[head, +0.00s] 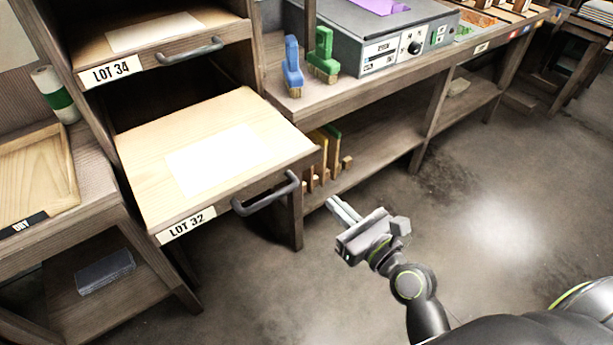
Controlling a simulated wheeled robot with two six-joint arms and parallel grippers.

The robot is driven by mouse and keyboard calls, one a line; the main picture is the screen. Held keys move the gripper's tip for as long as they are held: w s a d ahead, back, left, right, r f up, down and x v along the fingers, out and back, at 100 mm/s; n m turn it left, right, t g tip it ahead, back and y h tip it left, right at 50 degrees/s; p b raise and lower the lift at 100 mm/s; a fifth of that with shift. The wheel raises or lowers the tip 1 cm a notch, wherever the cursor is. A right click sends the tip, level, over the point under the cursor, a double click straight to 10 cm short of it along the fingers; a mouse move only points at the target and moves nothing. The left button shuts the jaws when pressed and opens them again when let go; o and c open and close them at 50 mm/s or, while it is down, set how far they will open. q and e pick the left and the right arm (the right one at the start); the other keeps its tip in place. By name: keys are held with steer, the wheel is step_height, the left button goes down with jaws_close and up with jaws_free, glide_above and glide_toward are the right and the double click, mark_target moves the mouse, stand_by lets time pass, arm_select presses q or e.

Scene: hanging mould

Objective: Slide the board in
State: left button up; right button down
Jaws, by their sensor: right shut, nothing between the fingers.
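The pale wooden board labelled LOT 32 (133,166) sticks well out of its slot in the wooden rack. A white sheet lies on top of it. A dark grey bar handle (265,196) is fixed to its front edge, right of the label. My right gripper (341,208) is shut and empty, in the air to the right of the handle and apart from it. My left gripper is not in the head view.
Another board, LOT 34 (110,71), with its own handle, sits above. A bench with a grey machine (385,48), a blue brush (292,66) and a green brush (324,54) stands right. A DRY tray (38,178) lies left. Open floor lies in front.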

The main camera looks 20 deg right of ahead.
glide_toward(298, 167)
steer(key=x, duration=0.5)
steer(key=shift+w, duration=0.15)
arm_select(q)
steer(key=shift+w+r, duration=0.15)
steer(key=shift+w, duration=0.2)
arm_select(e)
steer(key=shift+x, duration=0.8)
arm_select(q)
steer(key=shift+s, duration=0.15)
arm_select(e)
steer(key=shift+a, duration=0.1)
